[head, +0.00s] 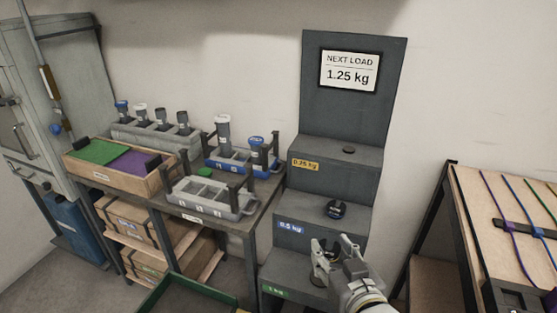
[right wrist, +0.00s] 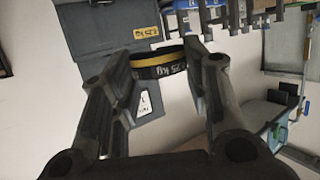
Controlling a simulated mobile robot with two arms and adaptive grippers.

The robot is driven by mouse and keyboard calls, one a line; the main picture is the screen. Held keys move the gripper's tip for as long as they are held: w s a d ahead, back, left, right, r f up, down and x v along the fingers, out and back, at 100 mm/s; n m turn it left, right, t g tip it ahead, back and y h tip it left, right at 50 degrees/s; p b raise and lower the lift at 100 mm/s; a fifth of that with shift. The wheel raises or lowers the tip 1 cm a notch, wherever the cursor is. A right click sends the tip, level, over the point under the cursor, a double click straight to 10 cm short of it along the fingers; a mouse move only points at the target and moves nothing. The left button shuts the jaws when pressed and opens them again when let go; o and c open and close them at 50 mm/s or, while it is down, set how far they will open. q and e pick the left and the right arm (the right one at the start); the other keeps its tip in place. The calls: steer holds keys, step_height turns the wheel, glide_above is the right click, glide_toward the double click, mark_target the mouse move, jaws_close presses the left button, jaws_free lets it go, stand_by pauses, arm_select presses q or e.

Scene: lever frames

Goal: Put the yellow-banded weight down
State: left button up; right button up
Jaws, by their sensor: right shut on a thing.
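The yellow-banded weight (right wrist: 160,70) is a black disc with a yellow band and partly readable kg lettering. It is clamped between the two fingers of my right gripper (right wrist: 165,62) in the right wrist view. In the head view my right gripper (head: 326,260) is in front of the lower part of a dark grey stepped stand (head: 352,174); I cannot clearly make out the held weight there. The stand's steps carry a yellow 0.25 kg label (head: 306,165), a blue 0.5 kg label (head: 290,228) and a green 1 kg label (head: 275,291). My left gripper is not in view.
A black weight (head: 336,209) sits on the 0.5 kg step. A small dark disc (head: 348,150) is on the 0.25 kg step. A sign (head: 349,71) reads NEXT LOAD 1.25 kg. Left is a bench with trays (head: 208,197); right is a wooden board with coloured cords (head: 510,215).

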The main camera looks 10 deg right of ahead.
steer(key=a+r+n+g+y, duration=0.2)
steer(key=a+n+g+y, duration=0.6)
steer(key=a+n+y, duration=0.4)
steer(key=shift+a+n+y, duration=0.3)
steer(key=shift+a+y, duration=0.2)
steer(key=shift+a, duration=2)
steer(key=shift+d, duration=0.1)
